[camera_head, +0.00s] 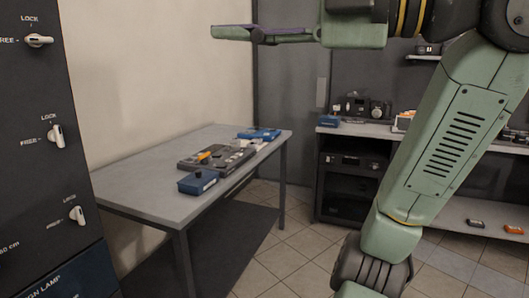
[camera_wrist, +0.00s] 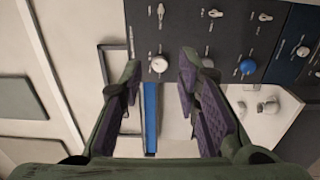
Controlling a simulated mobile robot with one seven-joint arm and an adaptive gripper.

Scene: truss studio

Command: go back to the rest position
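My gripper (camera_head: 235,33) is at the top of the head view, pointing left, high above the table and touching nothing there. In the wrist view my gripper (camera_wrist: 161,66) shows two fingers with purple pads spread apart, with nothing between them. Behind the fingers are a pale wall and a dark panel (camera_wrist: 225,30) with white knobs and one blue knob (camera_wrist: 247,66). My green arm stands at the right of the head view.
A grey table (camera_head: 150,185) at the left bears a dark device (camera_head: 215,158) and blue boxes (camera_head: 197,182). A dark panel (camera_head: 35,130) with white switches rises at the left edge. A shelf unit (camera_head: 350,170) stands at the back. Tiled floor (camera_head: 290,250) between is clear.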

